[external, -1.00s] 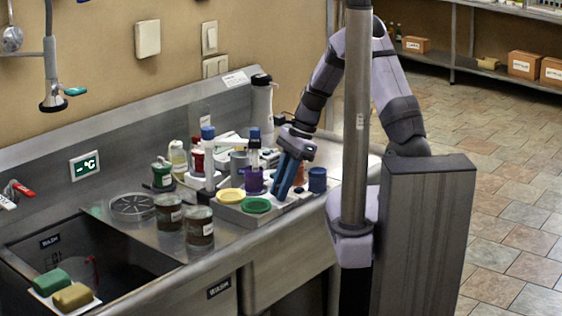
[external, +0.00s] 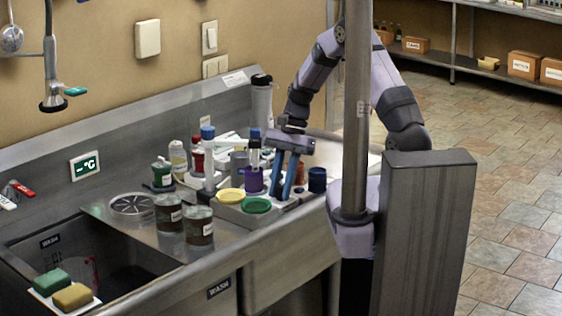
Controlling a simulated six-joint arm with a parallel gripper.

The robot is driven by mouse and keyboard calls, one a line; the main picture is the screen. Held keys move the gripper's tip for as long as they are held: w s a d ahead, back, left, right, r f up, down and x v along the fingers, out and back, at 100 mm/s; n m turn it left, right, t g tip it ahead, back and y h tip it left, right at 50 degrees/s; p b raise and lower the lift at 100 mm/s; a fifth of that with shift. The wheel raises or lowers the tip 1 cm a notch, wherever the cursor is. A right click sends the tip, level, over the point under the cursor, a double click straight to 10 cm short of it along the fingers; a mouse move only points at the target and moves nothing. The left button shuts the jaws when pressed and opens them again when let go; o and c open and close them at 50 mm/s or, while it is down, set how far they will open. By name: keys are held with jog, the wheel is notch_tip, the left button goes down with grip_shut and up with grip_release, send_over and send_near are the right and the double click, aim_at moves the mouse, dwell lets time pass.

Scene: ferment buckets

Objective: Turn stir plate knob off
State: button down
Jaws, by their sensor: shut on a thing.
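My gripper (external: 281,197) has blue fingers and points straight down at the right part of the grey unit (external: 236,218) on the counter. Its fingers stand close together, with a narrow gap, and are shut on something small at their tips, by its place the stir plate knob. The knob itself is hidden by the fingers, so I cannot see which way it is turned. A purple cup (external: 253,182) stands just left of the fingers, and a dark blue cup (external: 317,180) just right of them.
A yellow lid (external: 231,196) and a green lid (external: 256,205) lie left of my gripper. Two jars (external: 199,227) and a round strainer (external: 132,204) stand further left, by the sink. Blue-capped tubes (external: 208,150) rise close by. Free steel counter lies at the right.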

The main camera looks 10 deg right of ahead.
jog(key=c, duration=1.5)
grip_release()
jog(key=shift+c, duration=0.2)
jog(key=shift+w+r, duration=0.1)
jog(key=shift+r, duration=0.05)
jog(key=b+v, duration=0.2)
jog(key=v, duration=0.5)
